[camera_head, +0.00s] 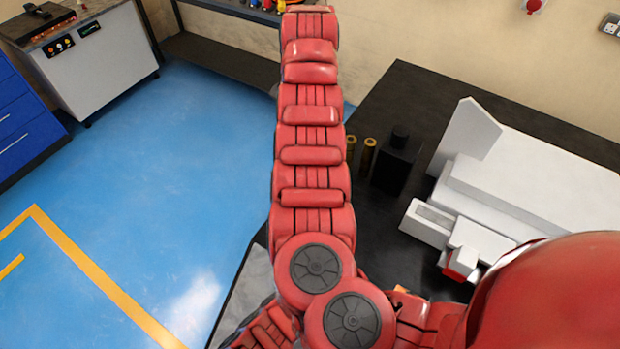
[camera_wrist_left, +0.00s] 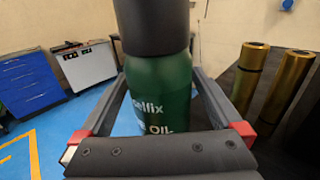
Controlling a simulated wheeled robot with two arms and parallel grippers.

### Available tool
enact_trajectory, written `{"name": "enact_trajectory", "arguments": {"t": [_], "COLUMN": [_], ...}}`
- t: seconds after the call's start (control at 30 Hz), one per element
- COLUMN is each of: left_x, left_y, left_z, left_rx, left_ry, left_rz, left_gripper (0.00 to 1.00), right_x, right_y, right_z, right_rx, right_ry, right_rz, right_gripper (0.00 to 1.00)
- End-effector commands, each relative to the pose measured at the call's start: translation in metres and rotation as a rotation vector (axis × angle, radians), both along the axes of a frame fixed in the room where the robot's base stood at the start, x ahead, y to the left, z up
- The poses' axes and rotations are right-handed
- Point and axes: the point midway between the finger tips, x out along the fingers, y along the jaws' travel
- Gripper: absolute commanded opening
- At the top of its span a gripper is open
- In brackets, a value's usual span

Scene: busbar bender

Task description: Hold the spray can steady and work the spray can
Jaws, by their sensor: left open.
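The spray can (camera_wrist_left: 160,90) is a green can with white lettering and a wide black top, upright in the left wrist view. My left gripper (camera_wrist_left: 156,50) is open, with one grey finger on each side of the can. I cannot tell whether either finger touches it. The can's lower part is hidden behind the gripper's dark front bar. In the head view, my red arm covers the middle, and neither the can nor the left gripper shows there. My right gripper cannot be made out.
Brass cylinders (camera_head: 368,156) and a black block (camera_head: 394,170) stand on the dark table (camera_head: 400,95), right of my arm. A white-grey machine (camera_head: 500,190) fills the table's right side. A white cabinet (camera_head: 95,60) stands at far left. The blue floor (camera_head: 180,170) is clear.

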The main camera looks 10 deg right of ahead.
Motion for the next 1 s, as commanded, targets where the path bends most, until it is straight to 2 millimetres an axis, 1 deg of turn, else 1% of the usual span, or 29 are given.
{"name": "enact_trajectory", "arguments": {"t": [0.1,0.23,0.37,0.63,0.77,0.8,0.87,0.9,0.97,1.0], "left_x": [0.012,0.020,0.023,0.023,0.023,0.023,0.023,0.023,0.023,0.023], "left_y": [0.000,-0.002,-0.001,-0.001,-0.001,-0.001,-0.001,-0.001,-0.001,-0.001], "left_z": [-0.001,0.000,-0.001,-0.001,-0.001,-0.001,-0.001,-0.001,-0.001,-0.001], "left_rx": [0.003,-0.002,0.002,0.001,0.001,0.001,0.001,0.001,0.001,0.001], "left_ry": [0.000,0.001,0.002,0.002,0.002,0.002,0.002,0.002,0.002,0.002], "left_rz": [0.001,-0.002,-0.001,-0.002,-0.002,-0.002,-0.002,-0.002,-0.002,-0.002], "left_gripper": [1.00,1.00,1.00,1.00,0.77,0.69,0.59,0.51,0.41,0.33], "right_x": [0.000,0.000,0.000,0.000,0.000,0.000,0.000,0.000,0.000,0.000], "right_y": [0.000,0.000,0.000,0.000,0.000,0.000,0.000,0.000,0.000,0.000], "right_z": [0.000,0.000,0.000,0.000,0.000,0.000,0.000,0.000,0.000,0.000], "right_rx": [0.000,0.000,0.000,0.000,0.000,0.000,0.000,0.000,0.000,0.000], "right_ry": [0.000,0.000,0.000,0.000,0.000,0.000,0.000,0.000,0.000,0.000], "right_rz": [0.000,0.000,0.000,0.000,0.000,0.000,0.000,0.000,0.000,0.000], "right_gripper": [0.99,0.99,0.99,0.99,0.99,0.99,0.99,0.99,0.99,0.99]}}
